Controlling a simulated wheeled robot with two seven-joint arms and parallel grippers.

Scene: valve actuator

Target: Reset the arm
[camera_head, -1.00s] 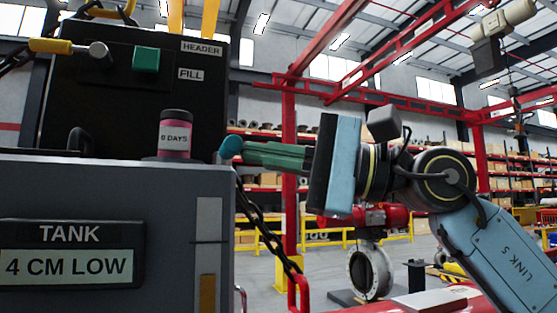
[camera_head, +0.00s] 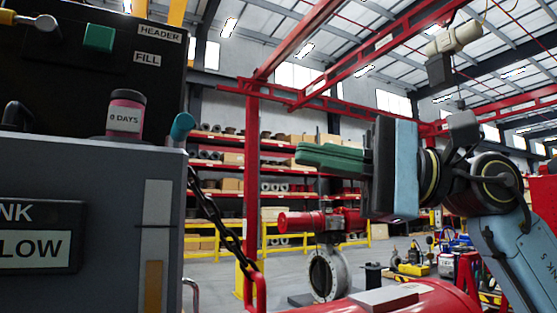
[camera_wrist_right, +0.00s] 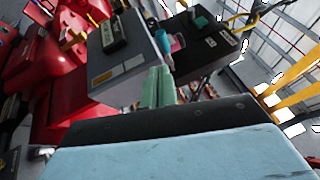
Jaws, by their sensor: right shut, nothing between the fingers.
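My right gripper (camera_head: 300,156) is at the centre of the head view, its green fingers together and empty, pointing left. The blue-grey wrist and arm (camera_head: 398,170) come in from the right. In the wrist view the closed fingers (camera_wrist_right: 160,70) point up toward the tank unit. A teal rounded knob (camera_head: 182,126) sticks up at the right edge of the grey tank box (camera_head: 110,175); open space separates it from my fingertips. My left gripper is not in view.
A pink jar (camera_head: 126,115) labelled "0 DAYS" stands on the tank box, before a black panel (camera_head: 160,90) with a green button (camera_head: 99,38). A chain (camera_head: 215,215) hangs right of the box. A red valve actuator (camera_head: 320,222) is beyond my gripper.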

